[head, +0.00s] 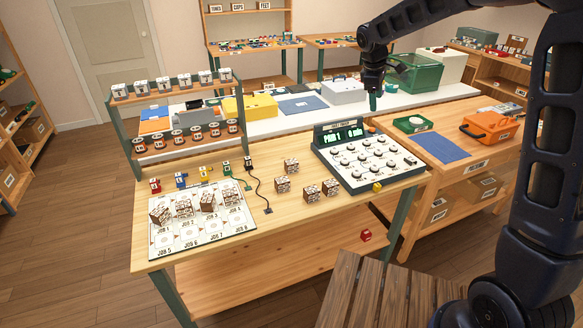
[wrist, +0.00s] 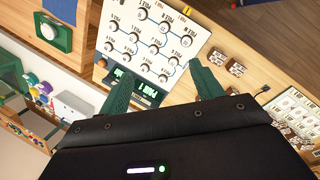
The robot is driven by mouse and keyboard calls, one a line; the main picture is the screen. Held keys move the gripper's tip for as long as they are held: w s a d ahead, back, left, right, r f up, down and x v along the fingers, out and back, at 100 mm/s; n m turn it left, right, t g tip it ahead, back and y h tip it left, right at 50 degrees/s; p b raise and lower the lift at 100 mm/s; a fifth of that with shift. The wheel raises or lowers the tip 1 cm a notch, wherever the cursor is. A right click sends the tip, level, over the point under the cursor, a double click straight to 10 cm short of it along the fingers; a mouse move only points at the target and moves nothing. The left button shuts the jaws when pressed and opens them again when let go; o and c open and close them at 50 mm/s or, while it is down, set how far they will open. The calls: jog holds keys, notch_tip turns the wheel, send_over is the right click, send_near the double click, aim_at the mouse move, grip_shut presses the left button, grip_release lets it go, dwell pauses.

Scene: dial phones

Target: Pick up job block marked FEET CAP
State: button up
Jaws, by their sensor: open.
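Several brown-and-white job blocks stand loose on the wooden table, among them a rear one (head: 291,166), a left one (head: 283,184), a front one (head: 312,193) and a right one (head: 330,187). More blocks (head: 184,208) sit in the top row of the white job board (head: 205,238). Their markings are too small to read, so I cannot tell which says FEET CAP. My gripper (head: 373,103) hangs high beyond the dial console, away from the blocks. In the wrist view my gripper (wrist: 160,86) is open and empty, with loose blocks (wrist: 236,67) beyond its right finger.
The dial console (head: 366,160) with a lit display stands right of the loose blocks. A black cable (head: 257,190) lies left of them. A two-tier rack (head: 178,112) stands behind the board. A side table with a blue mat (head: 436,147) and orange case (head: 488,126) is at right.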

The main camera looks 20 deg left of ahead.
jog(key=a+f+n, duration=0.2)
jog(key=a+f, duration=0.3)
jog(key=a, duration=0.3)
jog(key=a+f+n, duration=0.3)
jog(key=a+f, duration=0.2)
jog(key=a, duration=0.4)
jog(key=n+h, duration=0.2)
jog(key=n, duration=0.3)
send_near(291, 161)
jog(key=shift+t, duration=0.4)
jog(key=x, duration=0.7)
jog(key=s+x, duration=0.1)
jog(key=x, duration=0.2)
jog(key=shift+d+f, duration=0.15)
jog(key=shift+f, duration=0.15)
jog(key=shift+w, duration=0.1)
jog(key=c, duration=1.1)
